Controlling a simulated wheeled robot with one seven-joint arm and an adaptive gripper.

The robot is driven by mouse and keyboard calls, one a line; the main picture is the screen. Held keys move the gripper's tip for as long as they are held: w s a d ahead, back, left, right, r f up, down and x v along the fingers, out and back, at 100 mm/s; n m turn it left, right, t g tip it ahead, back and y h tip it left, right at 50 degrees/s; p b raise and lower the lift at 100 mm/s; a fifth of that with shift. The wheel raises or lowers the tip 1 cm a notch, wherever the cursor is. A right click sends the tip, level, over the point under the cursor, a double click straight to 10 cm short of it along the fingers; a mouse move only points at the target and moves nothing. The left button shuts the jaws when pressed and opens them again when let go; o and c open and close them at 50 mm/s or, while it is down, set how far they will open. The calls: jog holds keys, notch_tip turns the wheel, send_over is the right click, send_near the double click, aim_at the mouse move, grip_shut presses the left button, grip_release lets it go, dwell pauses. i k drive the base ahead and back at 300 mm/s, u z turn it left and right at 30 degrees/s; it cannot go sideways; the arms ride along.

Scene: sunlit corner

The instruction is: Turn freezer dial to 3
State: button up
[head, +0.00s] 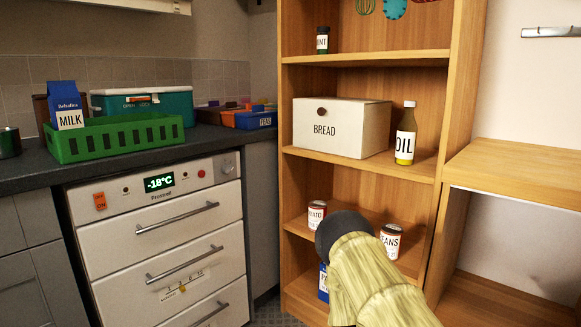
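The freezer (150,230) is a white under-counter unit with drawers at the left. The panel display (159,182) reads -18°C in green. A red button (201,173) and an orange ON switch (100,201) are on the same panel. My arm, in a pale yellow cover with a dark rounded end, reaches in from the bottom right, in front of the shelf. My gripper is not visible.
A green crate (113,137), a milk carton (66,104) and a teal cooler (160,103) stand on the dark counter. The wooden shelf (366,57) holds a bread box (340,126), an oil bottle (406,135) and cans. The space before the dial looks clear.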

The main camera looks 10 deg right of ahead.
aim_at(227, 169)
jog(key=z, duration=0.2)
jog(key=i, duration=0.95)
jog(key=u, duration=0.15)
